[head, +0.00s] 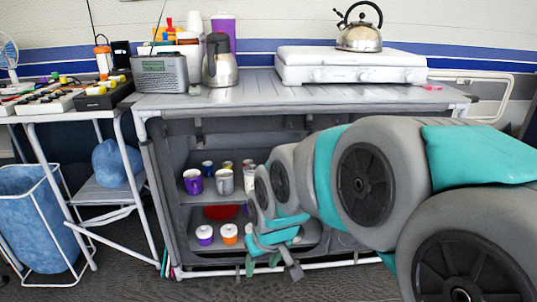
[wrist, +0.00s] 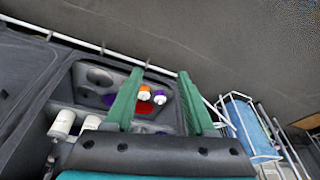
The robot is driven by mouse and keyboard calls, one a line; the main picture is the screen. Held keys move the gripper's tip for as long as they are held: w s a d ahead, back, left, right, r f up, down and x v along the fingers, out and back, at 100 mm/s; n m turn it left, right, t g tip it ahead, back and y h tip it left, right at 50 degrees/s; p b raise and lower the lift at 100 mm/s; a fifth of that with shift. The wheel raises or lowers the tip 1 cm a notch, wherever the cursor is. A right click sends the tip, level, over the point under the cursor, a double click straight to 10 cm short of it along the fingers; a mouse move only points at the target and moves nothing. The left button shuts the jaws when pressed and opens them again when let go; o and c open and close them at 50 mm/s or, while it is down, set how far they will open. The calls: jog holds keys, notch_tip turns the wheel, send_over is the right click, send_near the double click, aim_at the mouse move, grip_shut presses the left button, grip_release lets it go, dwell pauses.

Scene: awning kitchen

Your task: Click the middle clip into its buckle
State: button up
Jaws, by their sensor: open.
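My gripper (head: 262,264) is low in front of the cupboard's open compartment in the head view. In the wrist view its two green fingers (wrist: 160,74) stand wide apart with nothing between them. The grey fabric cupboard (head: 163,190) stands under the worktop. Short dark straps hang under its top edge, one at left (head: 198,131) and one further right (head: 308,122). I cannot tell which strap, if any, carries the middle clip. No clip or buckle can be made out clearly in either view. My arm hides much of the cupboard's right side.
Mugs (head: 224,181) and lidded jars (head: 205,234) stand on the cupboard shelves, with a red bowl (head: 222,211) behind. A kettle (head: 359,36) sits on the white stove (head: 345,66) above. A blue bin (head: 38,215) in a white frame stands at left. Open floor lies in front.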

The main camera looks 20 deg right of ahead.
jog(key=w+d+f+m+t+b, duration=0.1)
jog(key=w+d+t+b, duration=0.3)
jog(key=w, duration=0.7)
jog(key=w+d+f+t+b, duration=0.1)
jog(key=w+d+t, duration=0.35)
jog(key=w, duration=0.75)
jog(key=w+d+r+m+t+h+b, duration=0.1)
jog(key=w+d+r+t+h+b, duration=0.3)
jog(key=d, duration=0.7)
jog(key=w+d+f+m+t+h+b, duration=0.1)
jog(key=w+d+m+t+h+b, duration=0.1)
jog(key=w+d, duration=1.05)
jog(key=shift+w+d+r, duration=0.25)
jog(key=shift+d, duration=0.05)
jog(key=shift+g, duration=0.25)
grip_shut()
